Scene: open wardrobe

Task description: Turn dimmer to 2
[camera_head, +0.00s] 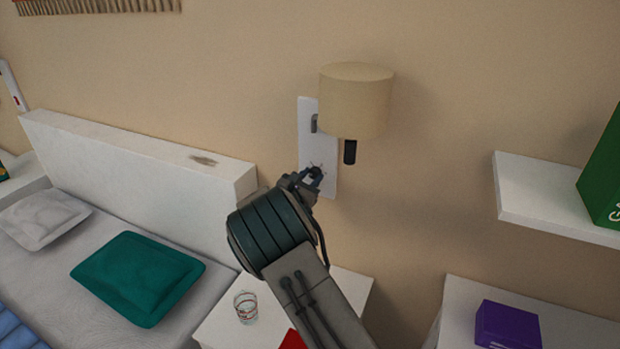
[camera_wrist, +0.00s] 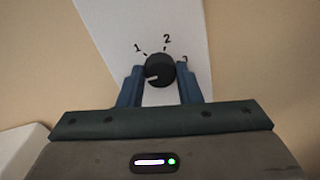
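The dimmer is a round black knob (camera_wrist: 160,69) on a white wall plate (camera_wrist: 178,28). In the wrist view the marks 1, 2 and 3 stand around its upper side. A pale line on the knob points left, below the 1. My gripper (camera_wrist: 160,76) has its two blue fingers apart, one at the left and one at the right of the knob. I cannot tell whether they touch it. The right finger partly covers the 3. In the head view my gripper (camera_head: 313,175) is at the lower part of the plate (camera_head: 305,112) and hides much of the knob.
A beige lamp (camera_head: 357,98) projects from the plate above my gripper. A white headboard (camera_head: 140,150) is at the left. A nightstand (camera_head: 225,325) with a striped glass (camera_head: 246,307) is below my arm. A white shelf (camera_head: 540,203) is at the right.

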